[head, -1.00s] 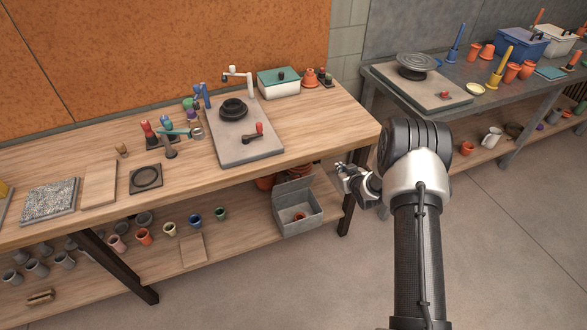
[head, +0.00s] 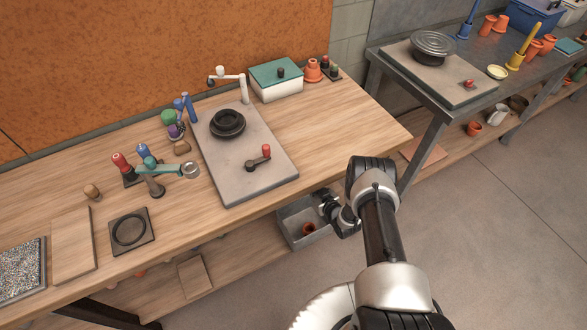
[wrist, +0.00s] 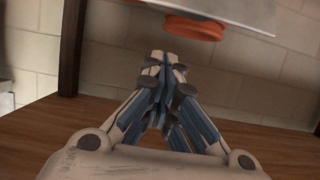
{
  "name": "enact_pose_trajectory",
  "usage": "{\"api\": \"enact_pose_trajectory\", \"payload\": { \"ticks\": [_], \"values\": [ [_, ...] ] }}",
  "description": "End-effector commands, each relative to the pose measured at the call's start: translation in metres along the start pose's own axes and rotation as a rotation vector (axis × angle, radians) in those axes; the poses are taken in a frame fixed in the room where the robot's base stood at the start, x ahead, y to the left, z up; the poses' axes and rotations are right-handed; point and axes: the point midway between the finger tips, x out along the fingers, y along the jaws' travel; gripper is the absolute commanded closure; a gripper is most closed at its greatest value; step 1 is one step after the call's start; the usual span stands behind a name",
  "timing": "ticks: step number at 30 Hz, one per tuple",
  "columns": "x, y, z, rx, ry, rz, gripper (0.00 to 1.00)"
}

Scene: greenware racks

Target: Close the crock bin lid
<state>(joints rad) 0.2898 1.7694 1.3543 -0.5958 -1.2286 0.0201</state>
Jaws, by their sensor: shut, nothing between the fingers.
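The crock bin (head: 292,232) is a grey box on the lower shelf, under the bench's front edge. In the wrist view my gripper's fingers (wrist: 163,62) are shut and empty. A grey panel (wrist: 235,12), perhaps part of the bin or lid, shows above them, beside an orange rim (wrist: 193,27).
The wooden bench (head: 340,125) overhangs the bin and carries a grey board (head: 230,175), a green-lidded white box (head: 277,82) and several tools. A second table (head: 445,90) stands at the right. The floor (head: 480,230) between and in front is clear.

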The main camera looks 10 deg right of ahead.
Motion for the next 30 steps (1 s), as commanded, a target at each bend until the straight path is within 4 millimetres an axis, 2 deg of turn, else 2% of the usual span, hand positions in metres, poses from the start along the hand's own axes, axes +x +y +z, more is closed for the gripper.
{"api": "enact_pose_trajectory", "payload": {
  "ticks": [5,18,21,30],
  "values": [
    [0.015,-0.001,0.002,-0.001,0.001,-0.001,1.00],
    [0.105,-0.001,0.005,-0.001,0.001,-0.001,1.00],
    [0.088,0.000,0.018,0.004,-0.006,0.002,1.00],
    [0.075,0.000,0.032,0.000,-0.001,0.000,1.00]
  ]
}}
